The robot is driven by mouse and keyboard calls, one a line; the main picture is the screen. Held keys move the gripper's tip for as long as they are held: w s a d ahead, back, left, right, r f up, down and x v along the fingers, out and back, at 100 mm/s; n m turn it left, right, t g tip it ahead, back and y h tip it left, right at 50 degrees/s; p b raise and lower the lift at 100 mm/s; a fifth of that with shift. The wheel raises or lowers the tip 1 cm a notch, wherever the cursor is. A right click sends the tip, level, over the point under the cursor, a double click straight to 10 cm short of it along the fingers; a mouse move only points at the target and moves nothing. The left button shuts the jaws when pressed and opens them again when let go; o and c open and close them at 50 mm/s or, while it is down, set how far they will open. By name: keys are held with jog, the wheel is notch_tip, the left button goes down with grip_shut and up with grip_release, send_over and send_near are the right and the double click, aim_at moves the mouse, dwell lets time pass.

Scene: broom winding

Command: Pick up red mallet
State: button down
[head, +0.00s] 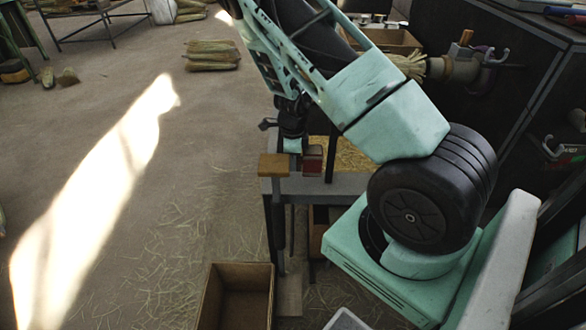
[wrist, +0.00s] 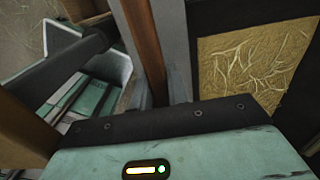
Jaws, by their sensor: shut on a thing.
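My gripper (wrist: 162,88) is shut on a long reddish-brown wooden handle (wrist: 143,38), seen between the two grey fingers in the wrist view. This appears to be the red mallet's handle. In the head view my gripper (head: 292,146) points down at the edge of the grey bench. A dark red block (head: 313,160), likely the mallet's head, shows just right of it. A yellow-brown wooden block (head: 273,165) is just left of it. The fingertips are hidden in the head view, and I cannot tell whether the mallet is clear of the bench.
The grey bench (head: 340,184) stands beside my base, with a straw-covered panel (wrist: 255,75) near the gripper. An open wooden box (head: 236,300) is on the floor in front. Straw bundles (head: 212,55) lie farther back. The floor at left is mostly clear.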

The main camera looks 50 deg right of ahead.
notch_tip(320, 180, up, 13)
jog(key=p, duration=0.2)
jog(key=s+a+b, duration=0.7)
jog(key=s+a, duration=0.5)
jog(key=a, duration=0.1)
jog(key=shift+a, duration=0.25)
jog(key=shift+r, duration=0.1)
